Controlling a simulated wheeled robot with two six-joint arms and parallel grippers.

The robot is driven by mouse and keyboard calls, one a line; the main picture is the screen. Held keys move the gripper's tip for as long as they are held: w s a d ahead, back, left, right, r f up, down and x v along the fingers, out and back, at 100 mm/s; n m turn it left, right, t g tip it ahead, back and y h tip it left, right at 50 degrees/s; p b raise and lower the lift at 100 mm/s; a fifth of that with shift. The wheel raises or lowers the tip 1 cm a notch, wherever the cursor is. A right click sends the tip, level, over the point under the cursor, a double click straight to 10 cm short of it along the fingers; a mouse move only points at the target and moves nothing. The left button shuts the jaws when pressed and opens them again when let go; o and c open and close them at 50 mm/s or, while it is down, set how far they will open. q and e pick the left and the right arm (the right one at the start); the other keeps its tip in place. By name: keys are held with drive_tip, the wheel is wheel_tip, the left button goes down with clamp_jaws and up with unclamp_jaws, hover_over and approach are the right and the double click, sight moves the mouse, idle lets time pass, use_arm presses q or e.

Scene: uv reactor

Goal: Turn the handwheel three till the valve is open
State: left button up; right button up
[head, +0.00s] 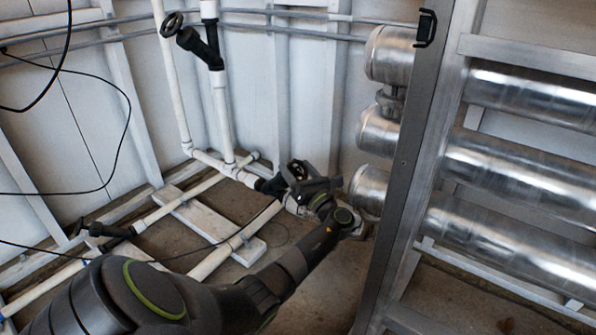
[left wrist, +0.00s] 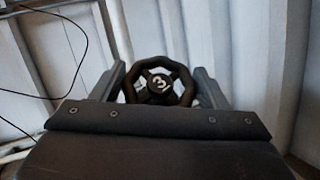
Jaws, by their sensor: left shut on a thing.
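Handwheel three is a black spoked wheel with a white "3" on its hub, facing me in the left wrist view (left wrist: 160,84). In the head view handwheel three (head: 298,169) sits on a dark valve on the low white piping, partly hidden by my gripper. My left gripper (head: 310,186) is at the wheel, and in the left wrist view its fingers (left wrist: 161,80) stand on either side of the rim, shut on it. Whether the valve is open cannot be read from these frames. My right gripper is not in view.
Another black handwheel (head: 172,25) stands on an upright white pipe at upper left. A dark valve (head: 108,230) lies on the pipe at lower left. A metal frame post (head: 405,165) and shiny cylinders (head: 520,165) block the right. Black cables (head: 130,110) hang at left.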

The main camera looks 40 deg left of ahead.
use_arm(q)
drive_tip(key=o, duration=0.6)
drive_tip(key=shift+f, duration=0.1)
